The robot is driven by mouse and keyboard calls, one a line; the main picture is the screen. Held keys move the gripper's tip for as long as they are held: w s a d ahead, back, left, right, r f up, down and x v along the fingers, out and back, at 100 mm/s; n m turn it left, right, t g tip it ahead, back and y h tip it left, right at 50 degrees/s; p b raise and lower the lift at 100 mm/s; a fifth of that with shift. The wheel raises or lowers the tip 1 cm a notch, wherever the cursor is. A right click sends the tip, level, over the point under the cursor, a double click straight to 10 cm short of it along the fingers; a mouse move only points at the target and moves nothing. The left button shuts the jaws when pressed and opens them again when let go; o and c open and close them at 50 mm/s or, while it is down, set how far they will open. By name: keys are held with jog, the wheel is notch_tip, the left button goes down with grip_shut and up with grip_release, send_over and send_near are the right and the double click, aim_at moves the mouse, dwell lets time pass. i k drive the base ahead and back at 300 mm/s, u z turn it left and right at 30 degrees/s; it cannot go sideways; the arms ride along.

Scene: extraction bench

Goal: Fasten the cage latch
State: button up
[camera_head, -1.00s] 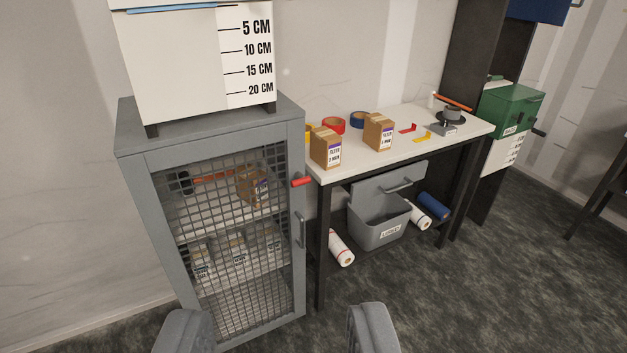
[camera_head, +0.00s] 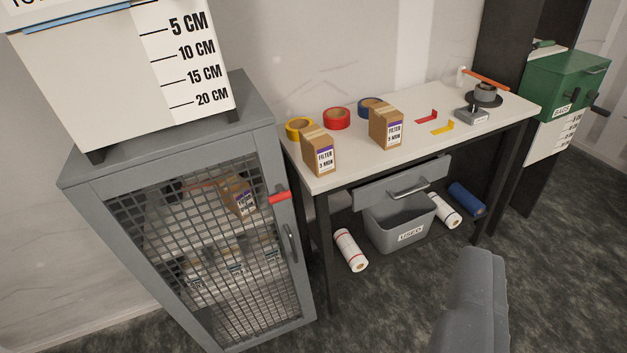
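The grey cage (camera_head: 72,183) is a cabinet with a mesh door (camera_head: 215,300) at the left. The door looks closed or nearly so; I cannot tell if it is flush. The red latch handle (camera_head: 280,197) lies about level near the door's upper right edge. A grey pull handle (camera_head: 291,243) is below it. My gripper (camera_head: 475,295) shows as one grey finger at the lower right, well apart from the latch and nearer the camera. Its other finger is not visible, so its opening cannot be judged.
A white bench (camera_head: 350,168) with tape rolls and two filter boxes (camera_head: 386,128) stands right of the cage. A grey bin (camera_head: 400,226) and rolls are beneath it. A white box (camera_head: 110,90) is on the cage. The floor in front is clear.

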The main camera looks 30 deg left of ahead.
aim_at(281, 195)
jog(key=u, duration=0.3)
jog(key=i, duration=0.9)
jog(key=u, duration=0.7)
